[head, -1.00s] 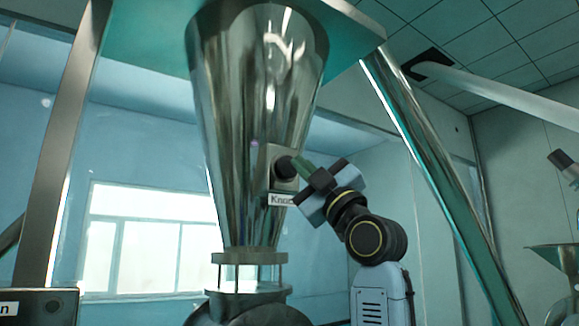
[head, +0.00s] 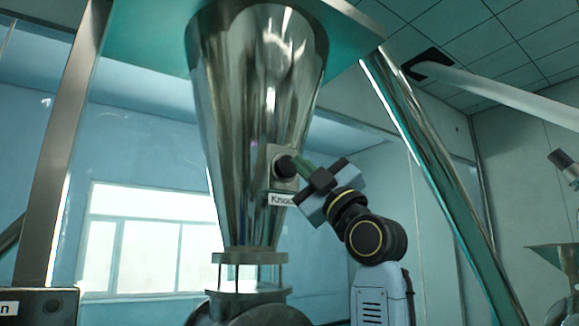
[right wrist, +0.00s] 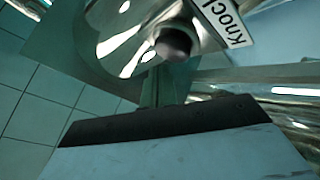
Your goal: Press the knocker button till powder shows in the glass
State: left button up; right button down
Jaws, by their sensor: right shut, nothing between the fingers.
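The knocker button (head: 286,167) is a dark round knob on a small plate on the side of the steel hopper (head: 235,110). A label (head: 281,199) reading "Knoc…" sits below it. My right gripper (head: 303,166) is shut and empty, its fingertips right at the button; I cannot tell whether they press it. In the right wrist view the dark knob (right wrist: 173,43) shows just beyond the greenish fingers (right wrist: 163,85). The glass (head: 248,278) is a short clear section between flanges under the hopper. It looks see-through, and I see no powder in it. My left gripper is out of view.
A steel post (head: 65,150) stands left of the hopper and a slanted steel leg (head: 430,170) right of it. A box with a button (head: 53,306) is at the lower left. A funnel (head: 555,257) shows at the right edge.

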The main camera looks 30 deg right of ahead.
jog(key=shift+w, duration=0.1)
dwell(0.5)
jog(key=shift+w, duration=0.35)
jog(key=shift+w+a+p, duration=0.1)
jog(key=shift+w+p, duration=0.55)
jog(key=shift+w, duration=0.25)
dwell(1.0)
jog(key=shift+s, duration=0.1)
jog(key=shift+s+f+b, duration=0.15)
jog(key=shift+s+b, duration=0.4)
jog(key=shift+s, duration=0.45)
jog(key=shift+s+d+b, duration=0.15)
jog(key=shift+s+b, duration=0.3)
jog(key=shift+s, duration=0.85)
jog(key=shift+s+d+b, duration=0.15)
jog(key=shift+s+b, duration=0.25)
jog(key=shift+s, duration=0.85)
